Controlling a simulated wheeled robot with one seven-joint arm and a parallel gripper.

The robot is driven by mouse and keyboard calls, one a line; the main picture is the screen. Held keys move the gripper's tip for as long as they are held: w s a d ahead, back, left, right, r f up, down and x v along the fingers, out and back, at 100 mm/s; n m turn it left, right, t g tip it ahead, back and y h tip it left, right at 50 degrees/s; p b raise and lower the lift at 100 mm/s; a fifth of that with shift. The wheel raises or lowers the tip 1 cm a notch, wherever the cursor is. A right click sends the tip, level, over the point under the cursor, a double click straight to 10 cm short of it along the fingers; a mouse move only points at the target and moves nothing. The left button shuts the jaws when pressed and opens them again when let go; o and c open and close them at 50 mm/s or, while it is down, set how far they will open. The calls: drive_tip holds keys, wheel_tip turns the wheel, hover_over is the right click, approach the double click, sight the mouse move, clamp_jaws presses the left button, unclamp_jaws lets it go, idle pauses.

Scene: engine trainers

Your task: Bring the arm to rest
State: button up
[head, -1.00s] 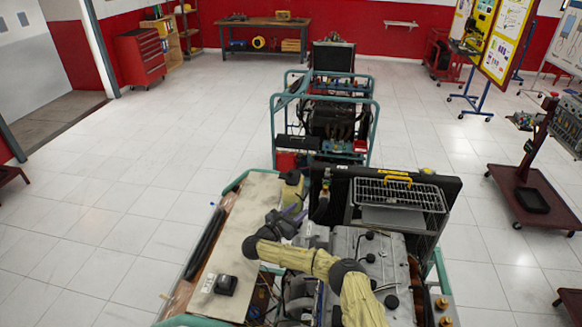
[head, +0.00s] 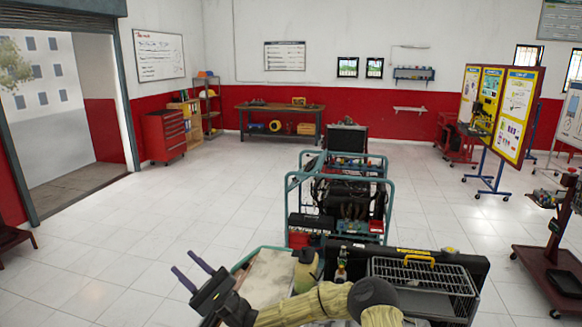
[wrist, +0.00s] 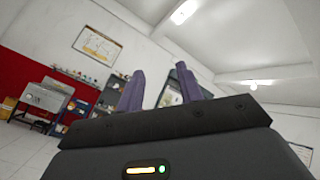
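My gripper (head: 195,271) is raised at the lower middle of the head view, left of the engine trainer, with my yellow-covered arm running to the right from it. Its two purple fingers stand apart with nothing between them.
An engine trainer with a wire grille (head: 405,270) stands at the bottom, partly hidden by my arm. A teal-framed trainer (head: 340,195) stands beyond it. A red tool cabinet (head: 165,136) and a workbench (head: 280,107) line the back. The white floor at left is clear.

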drive_tip(key=s+a+f+n+g+h+b, duration=0.1)
drive_tip(key=s+a+f+n+g+h, duration=0.2)
drive_tip(key=s+n+g, duration=0.65)
drive_tip(key=s+d+f+n+g+h+b, duration=0.1)
drive_tip(key=s+d+f+g+h+b, duration=0.1)
drive_tip(key=s+d+f+h, duration=0.45)
drive_tip(key=s+d+f+n+g+h+b, duration=0.15)
drive_tip(key=d+f+h, duration=0.3)
drive_tip(key=f, duration=0.45)
drive_tip(key=s+d+f+t+h+b, duration=0.1)
drive_tip(key=d+t+h+b, duration=0.1)
drive_tip(key=d, duration=0.8)
drive_tip(key=s+d+f+t+h+b, duration=0.1)
drive_tip(key=d+t+h+b, duration=0.1)
drive_tip(key=d+h, duration=0.4)
drive_tip(key=s+d+f+t+h+b, duration=0.1)
drive_tip(key=s+d+t+h+b, duration=0.1)
drive_tip(key=d, duration=1.3)
drive_tip(key=t+h, duration=0.1)
drive_tip(key=t, duration=0.1)
drive_tip(key=shift+f+t+h, duration=0.3)
drive_tip(key=shift+f+h, duration=0.1)
drive_tip(key=shift+d, duration=0.1)
drive_tip(key=shift+s, duration=0.1)
